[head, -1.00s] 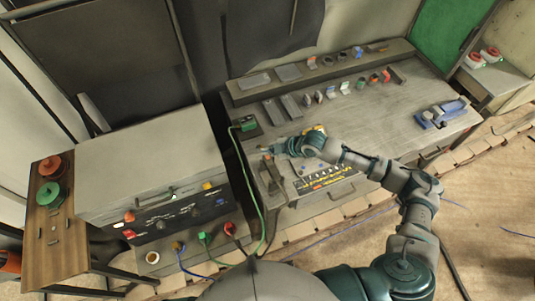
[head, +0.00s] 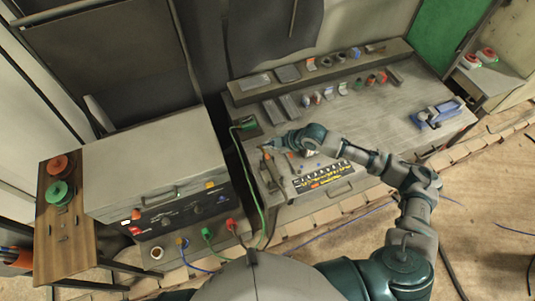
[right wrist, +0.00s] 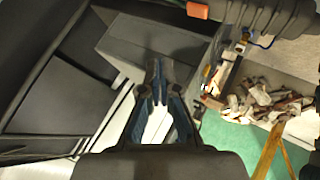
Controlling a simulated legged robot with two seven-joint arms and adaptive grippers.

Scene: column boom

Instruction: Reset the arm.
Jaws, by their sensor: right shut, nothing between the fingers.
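My right arm (head: 405,225) comes in from the bottom right, bends at the elbow and reaches left over the workbench. My right gripper (head: 270,147) is at the bench's left end, above the tools and near the green socket box. Its fingers look closed and empty. In the right wrist view the gripper (right wrist: 158,97) shows its dark fingers together with nothing between them. Whether it touches the bench cannot be told. My left gripper is not in view.
The workbench (head: 400,110) carries a labelled panel (head: 322,176), several small parts and a blue tool (head: 438,113). A grey machine (head: 150,165) with plugged cables stands left. A wooden side table (head: 65,240) holds red and green spools. Open floor lies right.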

